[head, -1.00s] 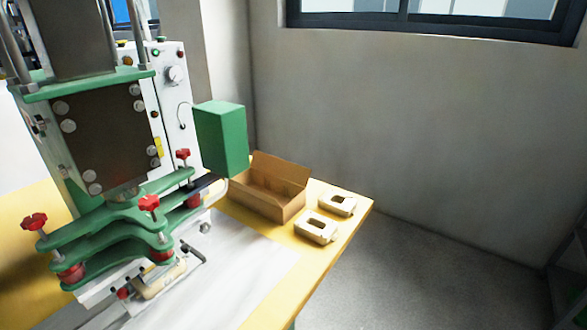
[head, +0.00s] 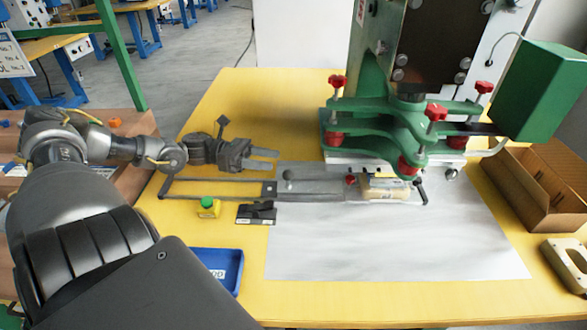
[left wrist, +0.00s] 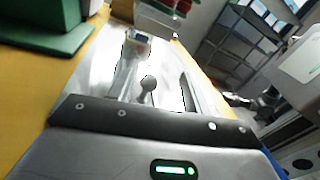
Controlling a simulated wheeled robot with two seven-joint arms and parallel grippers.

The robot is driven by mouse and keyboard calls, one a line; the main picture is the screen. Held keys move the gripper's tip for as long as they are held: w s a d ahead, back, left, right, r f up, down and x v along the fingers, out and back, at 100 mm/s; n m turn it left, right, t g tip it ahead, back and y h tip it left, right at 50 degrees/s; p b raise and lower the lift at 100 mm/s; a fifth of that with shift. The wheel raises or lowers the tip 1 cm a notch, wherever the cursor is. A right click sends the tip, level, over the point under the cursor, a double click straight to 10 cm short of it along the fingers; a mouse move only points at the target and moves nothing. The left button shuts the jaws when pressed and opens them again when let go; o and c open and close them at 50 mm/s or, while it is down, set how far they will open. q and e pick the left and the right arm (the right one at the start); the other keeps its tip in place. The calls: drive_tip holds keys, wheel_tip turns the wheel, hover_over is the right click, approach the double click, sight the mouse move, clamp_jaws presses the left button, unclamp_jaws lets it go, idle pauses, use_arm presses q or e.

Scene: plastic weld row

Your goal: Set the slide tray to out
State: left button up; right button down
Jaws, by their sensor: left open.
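The slide tray (head: 325,188) is a grey bar on a dark rail frame on the table. It has a round ball knob (head: 288,175) near its left end, and carries a cream plastic part (head: 384,189) at its right end, in front of the green press (head: 400,130). The ball knob also shows in the left wrist view (left wrist: 148,84), ahead of my gripper. My left gripper (head: 272,160) is open and empty, its fingers pointing right, just behind and left of the knob; I see no clear contact. My right gripper is not in view.
A yellow-green item (head: 208,208), a black block (head: 257,213) and a blue bin (head: 220,267) lie in front of the rail. A cardboard box (head: 535,185) and a cream part (head: 567,262) are at right. The white sheet (head: 390,245) in front is clear.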

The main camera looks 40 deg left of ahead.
sight(286, 175)
use_arm(q)
drive_tip(key=f, duration=0.1)
drive_tip(key=f+b, duration=0.1)
drive_tip(key=f, duration=0.1)
drive_tip(key=f+b, duration=0.1)
drive_tip(key=shift+w+d+f, duration=0.25)
drive_tip(key=shift+d+f, duration=0.1)
drive_tip(key=shift+d, duration=0.05)
drive_tip(key=b+x, duration=0.1)
drive_tip(key=x, duration=0.3)
drive_tip(key=shift+w+d+r, duration=0.1)
drive_tip(key=shift+d+r, duration=0.1)
drive_tip(key=shift+x, duration=1.1)
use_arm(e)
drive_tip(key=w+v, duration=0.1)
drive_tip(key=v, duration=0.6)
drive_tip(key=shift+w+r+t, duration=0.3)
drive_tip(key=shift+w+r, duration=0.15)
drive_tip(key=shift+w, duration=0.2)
use_arm(q)
clamp_jaws()
